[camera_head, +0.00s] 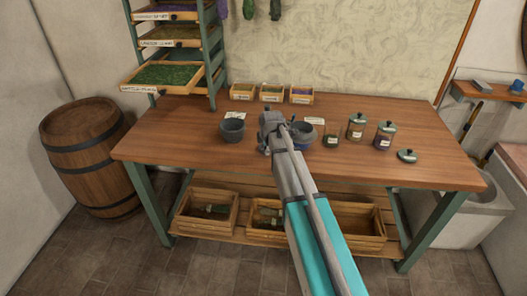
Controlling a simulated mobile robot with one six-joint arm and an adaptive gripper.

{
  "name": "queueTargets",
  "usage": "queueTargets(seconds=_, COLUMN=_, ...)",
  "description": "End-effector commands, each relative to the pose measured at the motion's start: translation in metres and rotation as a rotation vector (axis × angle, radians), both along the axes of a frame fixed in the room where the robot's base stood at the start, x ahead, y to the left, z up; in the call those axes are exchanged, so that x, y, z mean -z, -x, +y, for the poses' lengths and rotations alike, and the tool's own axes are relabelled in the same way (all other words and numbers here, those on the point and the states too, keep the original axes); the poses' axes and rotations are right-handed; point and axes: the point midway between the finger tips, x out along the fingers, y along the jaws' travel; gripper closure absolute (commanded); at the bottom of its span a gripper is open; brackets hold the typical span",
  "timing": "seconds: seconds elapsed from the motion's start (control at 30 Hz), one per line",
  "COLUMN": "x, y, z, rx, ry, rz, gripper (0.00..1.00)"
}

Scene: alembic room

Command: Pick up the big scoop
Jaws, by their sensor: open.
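My gripper (273,121) is open over the middle of the wooden table (180,136), seen from behind along my arm. I cannot make out the big scoop; it may be hidden by my gripper or arm, or too small to tell. A grey bowl (302,141) with something bluish in it sits just right of my gripper, partly covered by my arm. I cannot tell whether the gripper touches anything.
A dark mortar-like bowl (232,132) stands left of my gripper. Jars (384,136) and a loose lid (407,156) stand to the right. Small boxes (271,93) line the back. A drawer rack (210,60) rises back left. The table's front left is clear.

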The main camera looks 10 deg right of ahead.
Motion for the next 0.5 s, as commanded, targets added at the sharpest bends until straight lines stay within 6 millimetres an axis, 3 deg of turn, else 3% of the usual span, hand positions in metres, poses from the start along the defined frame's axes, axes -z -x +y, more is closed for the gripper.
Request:
queueTargets(seconds=0.13, x=0.0000, y=0.0001, z=-0.0001, rx=0.000, ry=0.000, rz=0.000, gripper=0.35)
queueTargets(seconds=0.4, x=0.0000, y=0.0001, z=-0.0003, rx=0.000, ry=0.000, rz=0.000, gripper=0.86)
queueTargets(seconds=0.5, x=0.0000, y=0.0000, z=-0.0004, rx=0.000, ry=0.000, rz=0.000, gripper=1.00)
